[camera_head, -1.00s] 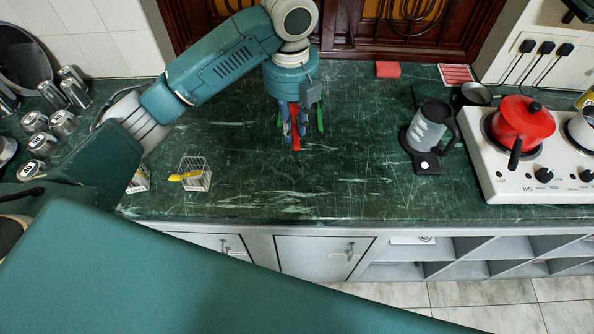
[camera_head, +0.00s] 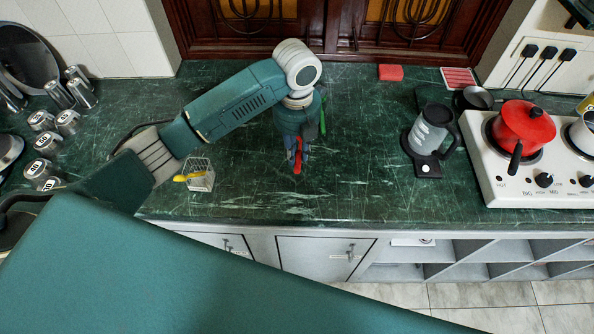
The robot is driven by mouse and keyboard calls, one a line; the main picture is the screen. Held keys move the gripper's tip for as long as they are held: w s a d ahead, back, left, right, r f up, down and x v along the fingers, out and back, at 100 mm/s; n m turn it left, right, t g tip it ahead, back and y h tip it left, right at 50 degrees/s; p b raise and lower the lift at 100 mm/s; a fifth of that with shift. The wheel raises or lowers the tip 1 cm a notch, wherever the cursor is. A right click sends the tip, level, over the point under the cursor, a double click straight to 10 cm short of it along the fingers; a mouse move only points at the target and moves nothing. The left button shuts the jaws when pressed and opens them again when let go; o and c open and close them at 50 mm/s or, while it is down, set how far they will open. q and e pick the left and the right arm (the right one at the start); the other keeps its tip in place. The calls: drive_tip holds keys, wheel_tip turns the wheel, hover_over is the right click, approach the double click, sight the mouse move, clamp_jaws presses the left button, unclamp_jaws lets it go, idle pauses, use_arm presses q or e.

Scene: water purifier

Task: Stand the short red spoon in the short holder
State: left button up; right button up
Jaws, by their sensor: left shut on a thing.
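My left gripper (camera_head: 297,156) points down over the middle of the counter. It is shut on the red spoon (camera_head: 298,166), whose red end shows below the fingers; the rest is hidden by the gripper. A small wire holder (camera_head: 202,183) stands to the left, apart from the gripper, with a yellow utensil (camera_head: 185,178) leaning out of its left side. I cannot tell from this view whether it is the short holder. My right gripper is not in view.
A green utensil (camera_head: 322,123) shows just right of my left gripper. Metal cans (camera_head: 66,122) stand at the left. A kettle (camera_head: 431,130) and a stove with a red pot (camera_head: 524,127) are at the right. The counter between gripper and kettle is clear.

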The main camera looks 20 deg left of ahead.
use_arm(q)
drive_tip(key=p, duration=0.1)
hover_over(297, 181)
wheel_tip(297, 181, down, 7)
drive_tip(key=shift+r, duration=0.1)
wheel_tip(297, 181, down, 3)
drive_tip(key=shift+f+p, duration=0.1)
drive_tip(key=shift+p, duration=0.65)
drive_tip(key=shift+f, duration=0.25)
drive_tip(key=shift+f, duration=0.1)
drive_tip(key=shift+f, duration=0.1)
drive_tip(key=o, duration=0.9)
drive_tip(key=shift+a, duration=0.1)
drive_tip(key=shift+o, duration=0.2)
